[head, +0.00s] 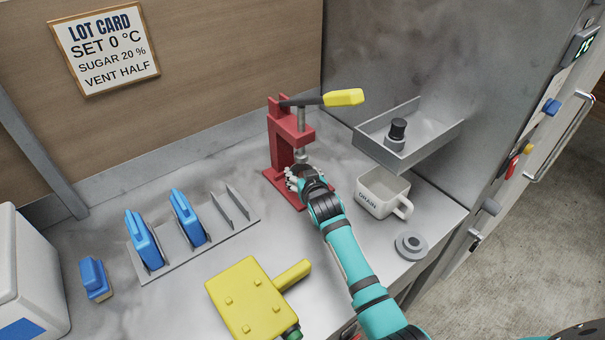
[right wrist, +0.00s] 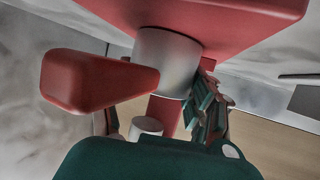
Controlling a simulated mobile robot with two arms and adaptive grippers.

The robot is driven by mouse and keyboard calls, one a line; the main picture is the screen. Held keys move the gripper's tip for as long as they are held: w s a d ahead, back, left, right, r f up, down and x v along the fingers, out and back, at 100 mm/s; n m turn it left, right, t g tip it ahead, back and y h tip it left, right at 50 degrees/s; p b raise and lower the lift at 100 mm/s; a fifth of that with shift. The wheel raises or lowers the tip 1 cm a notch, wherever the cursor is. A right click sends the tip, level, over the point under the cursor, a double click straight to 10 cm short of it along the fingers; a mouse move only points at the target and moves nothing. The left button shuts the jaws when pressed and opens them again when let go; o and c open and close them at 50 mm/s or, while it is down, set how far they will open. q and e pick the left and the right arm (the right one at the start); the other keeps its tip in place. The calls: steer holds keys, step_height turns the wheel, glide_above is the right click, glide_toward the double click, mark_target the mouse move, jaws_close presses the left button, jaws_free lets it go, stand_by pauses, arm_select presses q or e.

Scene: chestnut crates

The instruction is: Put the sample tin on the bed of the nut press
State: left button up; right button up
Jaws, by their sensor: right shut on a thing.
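The red nut press (head: 281,140) stands at the back of the counter, with a black lever that ends in a yellow grip. My right gripper (head: 299,181) is low at the front of the press, over its bed (head: 272,176). A teal finger (right wrist: 207,115) shows beside the tin. My left gripper is not in view.
A white mug (head: 374,194) marked DRAIN and a grey round disc (head: 411,245) are right of my arm. A grey tray (head: 373,148) holds a black-knobbed piece. Left are a rack (head: 220,233) with blue pieces and a yellow block (head: 246,296) with a handle.

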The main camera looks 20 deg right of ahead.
steer(key=shift+f, duration=0.1)
steer(key=o, duration=1.2)
steer(key=shift+s+r, duration=0.15)
steer(key=shift+r, duration=0.05)
steer(key=v, duration=1.1)
steer(key=shift+s+r, duration=0.15)
steer(key=shift+s, duration=0.2)
